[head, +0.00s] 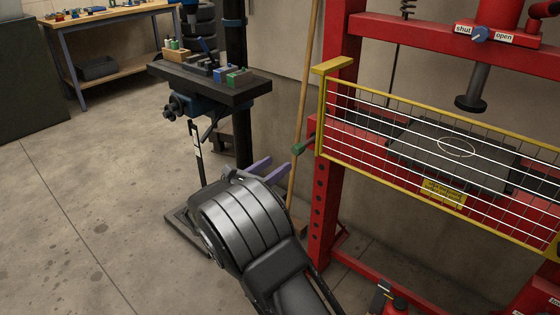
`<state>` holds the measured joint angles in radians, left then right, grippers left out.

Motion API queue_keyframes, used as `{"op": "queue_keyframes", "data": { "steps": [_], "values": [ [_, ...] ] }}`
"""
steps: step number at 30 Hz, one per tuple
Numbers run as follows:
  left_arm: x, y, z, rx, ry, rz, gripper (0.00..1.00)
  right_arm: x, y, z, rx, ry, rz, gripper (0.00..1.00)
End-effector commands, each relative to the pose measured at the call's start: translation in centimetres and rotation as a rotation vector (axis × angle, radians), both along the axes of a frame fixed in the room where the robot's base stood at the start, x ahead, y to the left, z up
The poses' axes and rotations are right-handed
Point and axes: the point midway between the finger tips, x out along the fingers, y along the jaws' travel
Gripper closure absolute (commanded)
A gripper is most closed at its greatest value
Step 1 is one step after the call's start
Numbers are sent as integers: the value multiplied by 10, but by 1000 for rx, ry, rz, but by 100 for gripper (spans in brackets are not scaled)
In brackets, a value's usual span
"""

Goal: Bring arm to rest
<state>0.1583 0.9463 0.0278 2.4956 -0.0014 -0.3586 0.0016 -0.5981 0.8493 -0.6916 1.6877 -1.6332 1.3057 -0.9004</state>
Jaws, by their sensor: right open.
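My right arm comes up from the bottom middle, its dark grey, banded links filling the lower centre of the head view. My right gripper (277,167) is at its far end, with two purple fingers standing apart. It is open, and nothing shows between the fingers. The gripper's body is largely hidden behind the arm link. My left gripper is not in view.
A red press frame (340,60) stands at right, with a yellow-framed mesh guard (440,102) across its front. A drill stand's table (212,86) holds small blocks. A workbench (100,15) is at back left. Floor at left is clear.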

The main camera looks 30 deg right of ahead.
Motion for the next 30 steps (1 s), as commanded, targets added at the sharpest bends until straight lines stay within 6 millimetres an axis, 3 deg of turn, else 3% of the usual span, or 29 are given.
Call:
{"op": "queue_keyframes", "data": {
  "steps": [16, 19, 23, 26, 30],
  "values": [
    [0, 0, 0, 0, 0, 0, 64, 0, 0, -1, 7, -13, 2, 50],
    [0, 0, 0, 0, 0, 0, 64, 7, 3, -13, 75, -55, 28, 50],
    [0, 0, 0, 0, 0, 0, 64, 6, 11, -63, 284, -103, 38, 50],
    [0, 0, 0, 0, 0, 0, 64, -5, 35, -121, 504, -133, 21, 50],
    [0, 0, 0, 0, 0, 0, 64, -39, 84, -213, 857, -175, -75, 50]
  ]
}}
